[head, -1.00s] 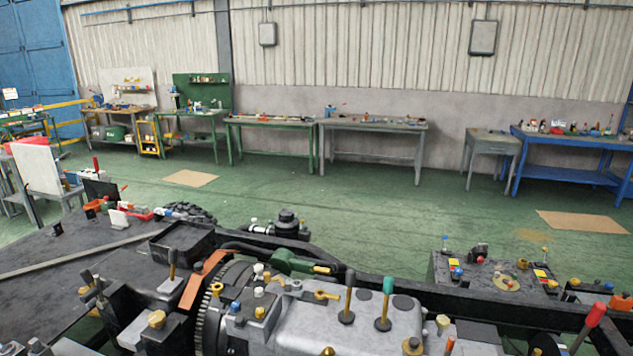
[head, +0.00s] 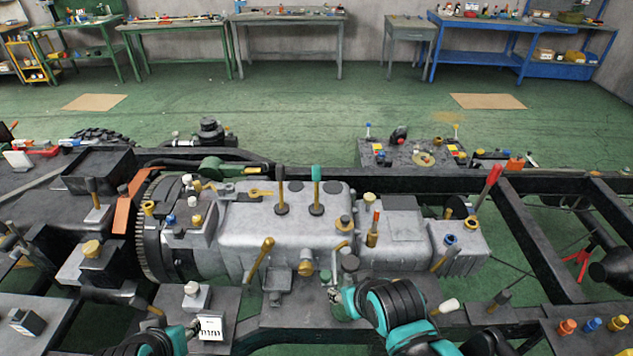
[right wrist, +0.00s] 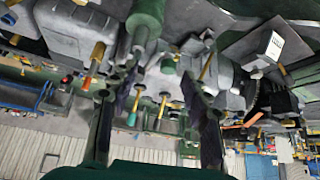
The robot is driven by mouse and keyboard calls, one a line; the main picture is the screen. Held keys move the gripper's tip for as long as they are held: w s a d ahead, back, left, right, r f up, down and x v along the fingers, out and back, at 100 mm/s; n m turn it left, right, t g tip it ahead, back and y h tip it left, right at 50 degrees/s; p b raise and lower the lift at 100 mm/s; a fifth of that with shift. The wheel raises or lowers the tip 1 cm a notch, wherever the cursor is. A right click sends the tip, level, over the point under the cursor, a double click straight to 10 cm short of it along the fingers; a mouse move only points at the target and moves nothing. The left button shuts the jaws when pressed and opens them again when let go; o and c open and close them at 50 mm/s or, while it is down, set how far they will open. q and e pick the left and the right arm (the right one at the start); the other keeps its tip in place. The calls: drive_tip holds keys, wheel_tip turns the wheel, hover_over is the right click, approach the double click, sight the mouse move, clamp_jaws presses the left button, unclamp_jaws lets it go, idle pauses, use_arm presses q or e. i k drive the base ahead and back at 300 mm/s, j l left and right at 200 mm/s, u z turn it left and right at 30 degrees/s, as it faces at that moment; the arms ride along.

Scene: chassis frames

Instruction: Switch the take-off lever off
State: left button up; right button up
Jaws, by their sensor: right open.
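I cannot tell which is the take-off lever. My right gripper (head: 340,297) is low at the near side of the gearbox, apart from the upper levers. In the right wrist view this gripper (right wrist: 158,85) is open, with nothing clearly held; the teal-topped lever (right wrist: 132,112) shows beyond its fingers. My left arm shows at the bottom left; its fingers (head: 190,328) are unclear.
Black chassis rails (head: 540,260) surround the gearbox. A white tagged block (head: 210,327) stands near my left arm. A control panel (head: 410,153) with small knobs lies behind the far rail. Workbenches (head: 290,17) line the wall; green floor lies between.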

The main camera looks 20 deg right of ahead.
sight(453, 251)
drive_tip(key=z, duration=1.7)
